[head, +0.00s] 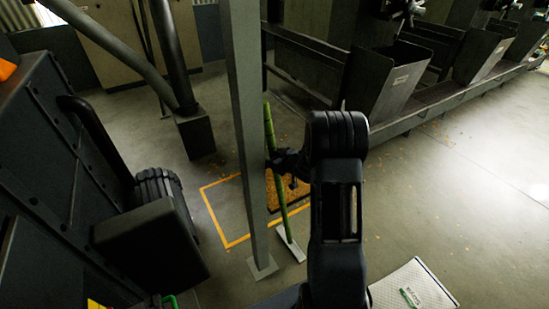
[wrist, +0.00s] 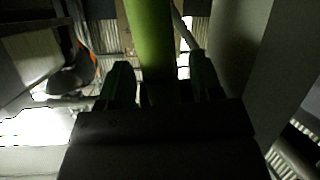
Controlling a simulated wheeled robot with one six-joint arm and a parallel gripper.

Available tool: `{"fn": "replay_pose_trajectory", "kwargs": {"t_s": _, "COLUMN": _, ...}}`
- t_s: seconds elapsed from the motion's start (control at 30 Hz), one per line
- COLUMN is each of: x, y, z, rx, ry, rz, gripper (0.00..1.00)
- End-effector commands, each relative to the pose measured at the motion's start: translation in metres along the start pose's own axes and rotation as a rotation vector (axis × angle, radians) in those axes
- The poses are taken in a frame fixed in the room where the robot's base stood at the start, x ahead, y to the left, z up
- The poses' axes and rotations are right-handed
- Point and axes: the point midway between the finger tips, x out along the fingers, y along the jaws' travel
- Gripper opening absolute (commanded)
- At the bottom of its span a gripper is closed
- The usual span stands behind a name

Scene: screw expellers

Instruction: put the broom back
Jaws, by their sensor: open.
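The broom (head: 269,128) has a long green handle and stands nearly upright, slightly tilted, just right of a grey post in the head view. Its pale flat head (head: 290,244) is at the floor. In the wrist view the green handle (wrist: 150,40) runs up between the two fingers. My gripper (wrist: 161,76) is open, with one finger on each side of the handle and visible space beside it. In the head view my gripper (head: 282,160) is at the handle, partly hidden by my arm. Whether a finger touches the handle cannot be told.
The grey post (head: 245,130) stands close left of the broom. Dark machines with hoppers (head: 392,85) line the back right. A dark machine (head: 150,240) stands left.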

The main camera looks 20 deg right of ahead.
Motion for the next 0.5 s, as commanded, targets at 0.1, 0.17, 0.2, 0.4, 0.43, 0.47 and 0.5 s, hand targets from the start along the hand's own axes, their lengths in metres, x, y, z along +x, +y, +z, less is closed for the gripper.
{"fn": "replay_pose_trajectory", "kwargs": {"t_s": 0.1, "x": 0.0, "y": 0.0, "z": 0.001, "rx": 0.0, "ry": 0.0, "rz": 0.0, "gripper": 0.59}}
{"fn": "replay_pose_trajectory", "kwargs": {"t_s": 0.17, "x": 0.0, "y": 0.0, "z": 0.001, "rx": 0.0, "ry": 0.0, "rz": 0.0, "gripper": 0.59}}
{"fn": "replay_pose_trajectory", "kwargs": {"t_s": 0.2, "x": 0.001, "y": 0.0, "z": 0.001, "rx": 0.0, "ry": 0.0, "rz": 0.0, "gripper": 0.59}}
{"fn": "replay_pose_trajectory", "kwargs": {"t_s": 0.4, "x": -0.051, "y": 0.004, "z": 0.006, "rx": 0.002, "ry": 0.001, "rz": 0.005, "gripper": 0.59}}
{"fn": "replay_pose_trajectory", "kwargs": {"t_s": 0.43, "x": -0.059, "y": 0.005, "z": 0.006, "rx": 0.0, "ry": 0.002, "rz": 0.005, "gripper": 0.59}}
{"fn": "replay_pose_trajectory", "kwargs": {"t_s": 0.47, "x": -0.066, "y": 0.004, "z": 0.005, "rx": 0.001, "ry": 0.001, "rz": 0.005, "gripper": 0.59}}
{"fn": "replay_pose_trajectory", "kwargs": {"t_s": 0.5, "x": -0.074, "y": 0.005, "z": 0.005, "rx": 0.0, "ry": 0.001, "rz": 0.005, "gripper": 0.59}}
